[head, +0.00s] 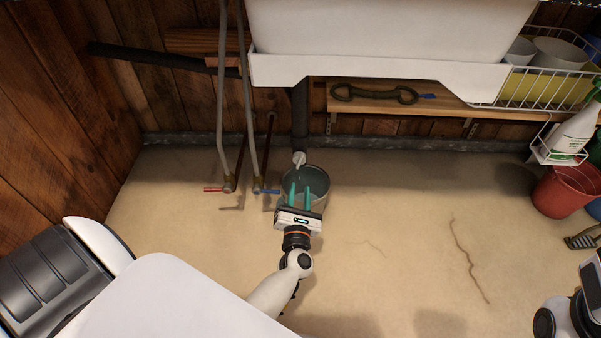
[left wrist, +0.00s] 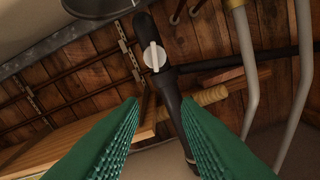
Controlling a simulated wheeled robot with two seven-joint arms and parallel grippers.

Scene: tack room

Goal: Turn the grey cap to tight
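The grey cap (head: 299,158) sits at the lower end of a dark drain pipe (head: 299,115) under the white sink. In the left wrist view the cap (left wrist: 154,57) is a pale disc with a raised bar across it, in front of the dark pipe. My left gripper (head: 300,190) is open, its green fingers pointing toward the cap and apart from it. The fingertips (left wrist: 160,100) show with a clear gap and nothing between them. Part of my right arm shows at the lower right edge of the head view; its fingers cannot be made out.
A grey bucket (head: 319,178) stands below the cap, partly behind my left gripper. Two grey pipes with a red tap (head: 213,189) and a blue tap (head: 266,191) are to the left. A red bucket (head: 566,190) stands far right. The floor in front is mostly clear.

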